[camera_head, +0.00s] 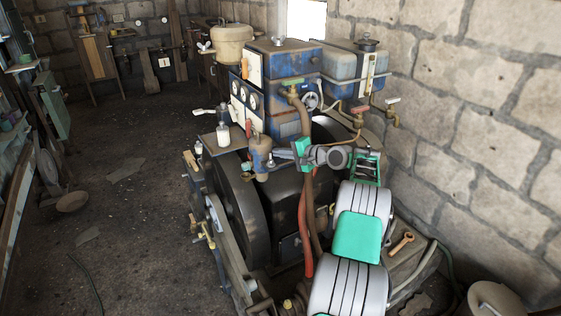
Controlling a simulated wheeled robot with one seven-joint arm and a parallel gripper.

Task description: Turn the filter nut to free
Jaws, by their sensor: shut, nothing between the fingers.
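A small blue-grey and copper filter body (262,160) sits at the front of the engine, below the gauge panel. Its nut is too small to make out clearly. My gripper (279,154) comes in from the right at about the filter's height. Its fingers point left and are shut, with the tips close to the filter's right side. I cannot tell whether they touch it. My wrist hides part of the engine behind it.
A large dark flywheel (245,215) stands below the filter. A red hose (305,235) hangs below my wrist. The gauge panel (246,103) and blue tank (283,60) rise above. A stone wall (480,120) bounds the right. The floor (120,220) at left is mostly open.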

